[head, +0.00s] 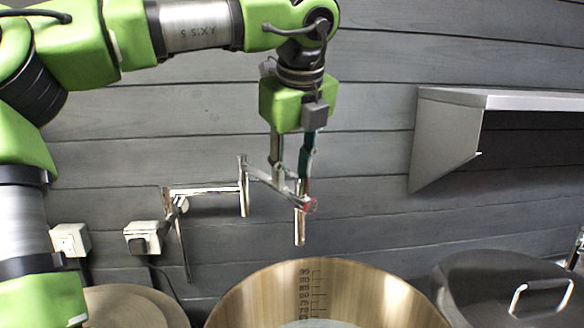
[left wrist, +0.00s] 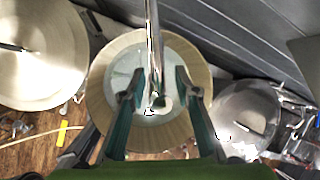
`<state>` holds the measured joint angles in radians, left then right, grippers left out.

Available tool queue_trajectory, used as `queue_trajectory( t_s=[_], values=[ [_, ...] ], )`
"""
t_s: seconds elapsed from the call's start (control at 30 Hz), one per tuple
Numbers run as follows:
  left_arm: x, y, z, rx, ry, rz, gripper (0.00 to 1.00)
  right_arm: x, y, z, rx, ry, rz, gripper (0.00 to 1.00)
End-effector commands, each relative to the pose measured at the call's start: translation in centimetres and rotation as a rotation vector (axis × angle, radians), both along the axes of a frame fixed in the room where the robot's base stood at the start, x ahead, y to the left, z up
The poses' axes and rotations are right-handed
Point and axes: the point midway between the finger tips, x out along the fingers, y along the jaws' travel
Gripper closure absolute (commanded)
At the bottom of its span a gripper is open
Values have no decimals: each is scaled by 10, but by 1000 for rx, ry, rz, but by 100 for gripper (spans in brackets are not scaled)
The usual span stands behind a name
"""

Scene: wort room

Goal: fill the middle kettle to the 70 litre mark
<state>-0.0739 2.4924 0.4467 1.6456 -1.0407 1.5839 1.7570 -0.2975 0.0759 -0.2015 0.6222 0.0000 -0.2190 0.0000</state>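The middle kettle (head: 240,300) is an open steel pot with a litre scale (head: 317,290) inside its far wall. Pale water (head: 318,324) shows at the picture's bottom edge, seemingly just below the lowest readable mark, about 65; the 70 mark looks bare. The jointed wall tap (head: 210,190) reaches over the kettle, its spout (head: 300,228) pointing down. I see no stream. My right gripper is not in view.
A lidded kettle (head: 130,305) stands left and another (head: 490,285) with a dark lid and handle stands right. A steel shelf (head: 520,101) juts from the wall at right. Sockets (head: 143,238) are on the wall.

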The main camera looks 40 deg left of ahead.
Motion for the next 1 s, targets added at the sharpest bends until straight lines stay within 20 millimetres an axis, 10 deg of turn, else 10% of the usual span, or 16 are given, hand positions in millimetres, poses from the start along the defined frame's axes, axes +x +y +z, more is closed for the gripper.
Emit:
queue_trajectory(
  t_s=[0.1, 0.23, 0.53, 1.0],
  values=[
    [0, 0, 0, 0, 0, 0, 71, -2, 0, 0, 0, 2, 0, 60],
    [0, 0, 0, 0, 0, 0, 100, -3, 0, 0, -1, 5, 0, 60],
    [2, -1, 0, -4, -3, -83, 100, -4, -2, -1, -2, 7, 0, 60],
    [16, -11, 4, -7, -3, -745, 100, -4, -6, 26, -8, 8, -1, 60]
  ],
)
